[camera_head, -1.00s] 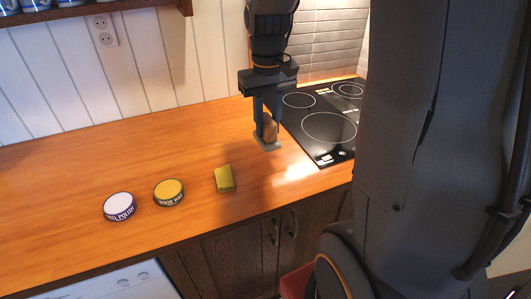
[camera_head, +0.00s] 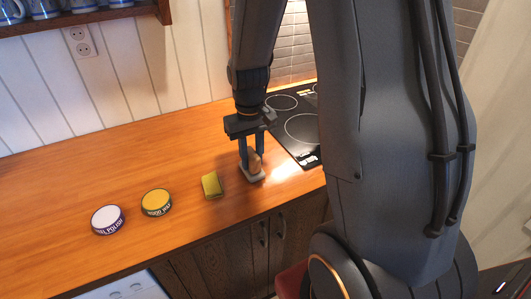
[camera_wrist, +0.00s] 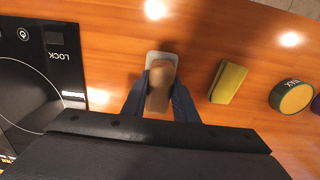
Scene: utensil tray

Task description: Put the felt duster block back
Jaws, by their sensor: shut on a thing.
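The felt duster block has a wooden handle on a pale grey felt base. In the head view the block (camera_head: 256,160) is between the fingers of my gripper (camera_head: 252,166), at the right part of the counter near the hob. In the wrist view the block (camera_wrist: 160,88) is held by its handle between the two fingers (camera_wrist: 160,100), with the grey base showing beyond. My gripper is shut on the handle. The base is low over the wooden counter (camera_head: 100,165); I cannot tell whether it touches.
A yellow-green sponge-like block (camera_head: 212,185) lies just left of my gripper. Further left stand a yellow-topped tin (camera_head: 157,202) and a white-topped tin (camera_head: 107,219). The black hob (camera_head: 300,130) is to the right. The counter behind the tins is clear.

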